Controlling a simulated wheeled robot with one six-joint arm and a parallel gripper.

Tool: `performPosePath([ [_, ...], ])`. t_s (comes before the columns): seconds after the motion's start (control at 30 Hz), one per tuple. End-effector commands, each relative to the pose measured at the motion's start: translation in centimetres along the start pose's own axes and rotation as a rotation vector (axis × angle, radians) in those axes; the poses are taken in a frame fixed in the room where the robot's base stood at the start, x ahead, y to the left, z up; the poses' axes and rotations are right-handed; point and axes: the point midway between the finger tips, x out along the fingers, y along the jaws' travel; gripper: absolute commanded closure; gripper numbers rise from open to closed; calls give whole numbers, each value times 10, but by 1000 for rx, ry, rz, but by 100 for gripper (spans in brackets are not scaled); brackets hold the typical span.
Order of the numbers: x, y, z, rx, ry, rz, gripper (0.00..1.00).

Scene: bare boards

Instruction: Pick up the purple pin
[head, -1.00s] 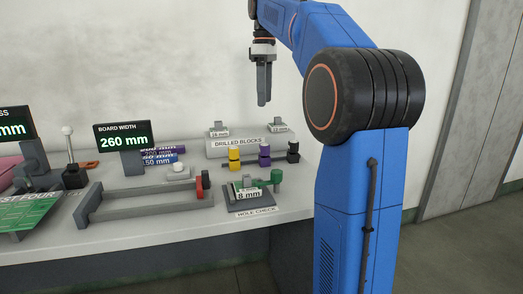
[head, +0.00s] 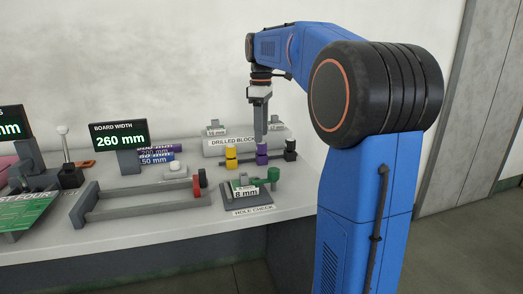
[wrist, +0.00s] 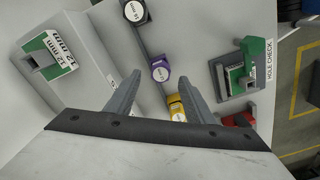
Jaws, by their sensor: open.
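The purple pin (head: 262,154) stands upright in a low rack between a yellow pin (head: 231,157) and a black pin (head: 290,149). In the wrist view the purple pin (wrist: 160,71) shows its round labelled top, just beyond the fingertips and between their lines. My gripper (head: 260,138) points down above the purple pin, and its tips look close to the pin's top. The two fingers (wrist: 160,85) are apart with nothing between them. I cannot tell the exact height gap.
Behind is the drilled blocks stand (head: 215,149). In front is the hole check plate (head: 247,197) with a green pin gauge. A board width fixture (head: 140,207) lies to the left.

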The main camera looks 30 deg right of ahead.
Motion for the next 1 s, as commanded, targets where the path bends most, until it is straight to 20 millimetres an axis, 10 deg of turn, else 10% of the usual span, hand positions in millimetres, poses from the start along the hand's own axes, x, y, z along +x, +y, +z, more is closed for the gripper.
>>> performPosePath([
  [0.67,50,-1,-1,0,0,0,52],
  [0.87,50,-1,-1,0,0,0,92],
  [1.0,50,-1,-1,0,0,0,96],
])
